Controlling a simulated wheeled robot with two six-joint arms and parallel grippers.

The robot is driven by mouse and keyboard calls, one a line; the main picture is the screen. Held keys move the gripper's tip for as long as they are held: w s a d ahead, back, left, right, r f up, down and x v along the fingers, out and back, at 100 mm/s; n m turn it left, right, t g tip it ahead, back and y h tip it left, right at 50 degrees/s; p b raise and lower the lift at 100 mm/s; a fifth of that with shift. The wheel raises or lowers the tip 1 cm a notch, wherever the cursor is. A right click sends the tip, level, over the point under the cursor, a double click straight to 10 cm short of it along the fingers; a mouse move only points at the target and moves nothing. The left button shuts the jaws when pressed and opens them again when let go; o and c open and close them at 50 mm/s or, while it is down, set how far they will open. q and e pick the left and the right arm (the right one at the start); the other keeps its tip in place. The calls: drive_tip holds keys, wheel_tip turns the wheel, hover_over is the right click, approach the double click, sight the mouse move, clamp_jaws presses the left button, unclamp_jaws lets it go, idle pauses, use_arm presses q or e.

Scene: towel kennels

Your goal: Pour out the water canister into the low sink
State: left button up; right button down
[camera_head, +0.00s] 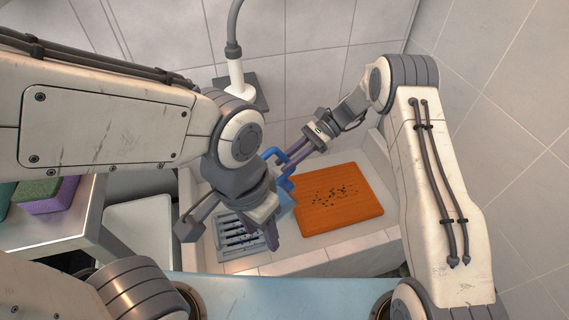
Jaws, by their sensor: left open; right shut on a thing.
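The water canister is blue and mostly hidden behind my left gripper. Its bent blue handle (285,160) and a strip of its lighter blue side (286,198) show over the low sink. My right gripper (293,158) is shut on the canister at the handle, reaching in from the upper right. My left gripper (270,238) is open, pointing down in front of the canister; I cannot tell whether it touches it. The low sink (353,243) is a pale basin with a slatted grate (236,246) at its left. The canister's mouth and any water are hidden.
An orange board (340,197) with dark specks lies on the sink's right side. A grey tap hose (233,50) stands behind. At left, a metal table (75,225) holds green and purple blocks (47,195). Tiled walls close the back and right.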

drive_tip(key=shift+w+d+g+y+b, duration=0.5)
drive_tip(key=shift+w+d+y+b, duration=0.1)
drive_tip(key=shift+d+y+b, duration=0.3)
drive_tip(key=shift+w+d+g+y+b, duration=0.3)
drive_tip(key=shift+d+b, duration=0.1)
drive_tip(key=shift+b, duration=0.3)
drive_tip(key=shift+d, duration=0.1)
drive_tip(key=shift+r, duration=0.1)
